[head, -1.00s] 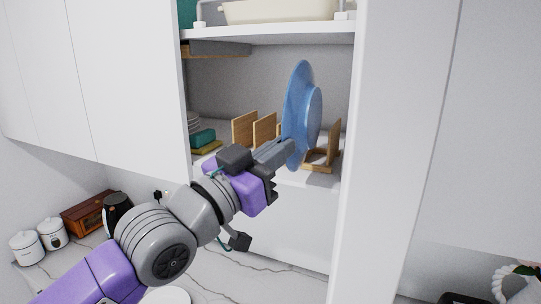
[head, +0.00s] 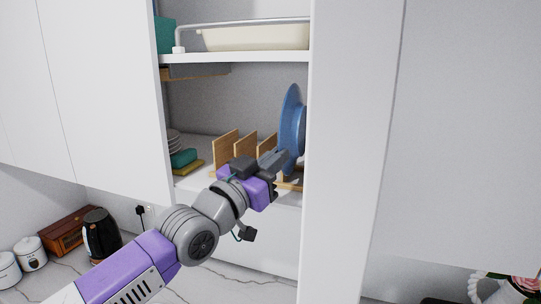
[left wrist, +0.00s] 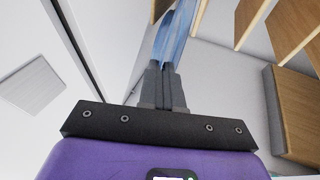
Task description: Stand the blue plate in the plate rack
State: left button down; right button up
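The blue plate (head: 291,125) is on edge, nearly upright, inside the open cabinet; its right part is hidden by the cabinet's side panel. My left gripper (head: 276,160) holds its lower left edge. In the left wrist view the two fingers (left wrist: 164,85) are close together with the plate (left wrist: 175,38) between their tips. The wooden plate rack (head: 226,149) stands on the lower shelf, with upright dividers left of and behind the plate. Part of its base (head: 290,184) shows below the plate. I cannot tell whether the plate touches the rack. My right gripper is not in view.
The white side panel (head: 350,150) stands close at the plate's right. An upper shelf (head: 235,57) with a cream dish (head: 255,37) is above. Teal and white dishware (head: 183,158) sits at the shelf's left. A black kettle (head: 100,236) stands on the counter below.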

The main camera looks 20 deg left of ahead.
pick_arm(q)
jog(key=w+f, duration=0.2)
jog(key=w, duration=0.1)
jog(key=shift+a+f+p, duration=0.1)
jog(key=shift+f+p, duration=0.05)
jog(key=shift+p, duration=0.2)
jog(key=shift+f, duration=0.1)
dwell(0.7)
dwell(0.3)
jog(key=c, duration=1.2)
grip_release()
jog(key=shift+c, duration=0.2)
jog(key=shift+f, duration=0.1)
